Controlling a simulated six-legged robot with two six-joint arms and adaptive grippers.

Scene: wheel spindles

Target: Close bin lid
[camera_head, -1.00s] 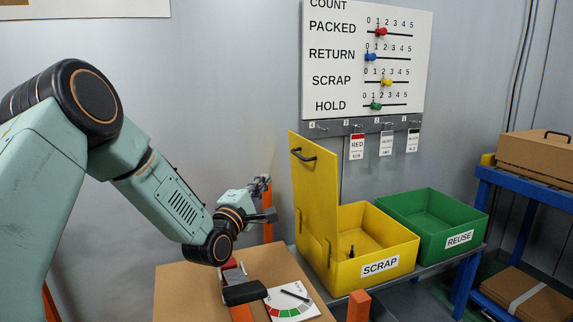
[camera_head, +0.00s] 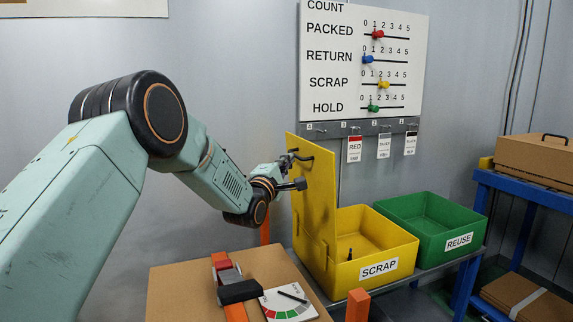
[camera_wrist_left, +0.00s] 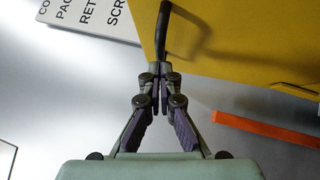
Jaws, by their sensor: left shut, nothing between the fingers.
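The yellow SCRAP bin (camera_head: 341,272) stands on the bench with its lid (camera_head: 316,195) open and upright at its left side. The dark lid handle (camera_head: 304,157) is near the lid's top. My left gripper (camera_head: 296,168) is at the lid's upper left edge, beside the handle. In the left wrist view, the closed fingertips (camera_wrist_left: 161,72) are at the lower end of the handle (camera_wrist_left: 178,32), with the yellow lid (camera_wrist_left: 235,42) behind; whether they touch cannot be told. Nothing is held. My right gripper is not in view.
A green REUSE bin (camera_head: 452,225) stands open right of the yellow bin. A small black part (camera_head: 350,254) is inside the yellow bin. A cardboard surface (camera_head: 180,290) with a dial card (camera_head: 290,303) lies in front. A count board (camera_head: 362,60) with hanging tags is behind.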

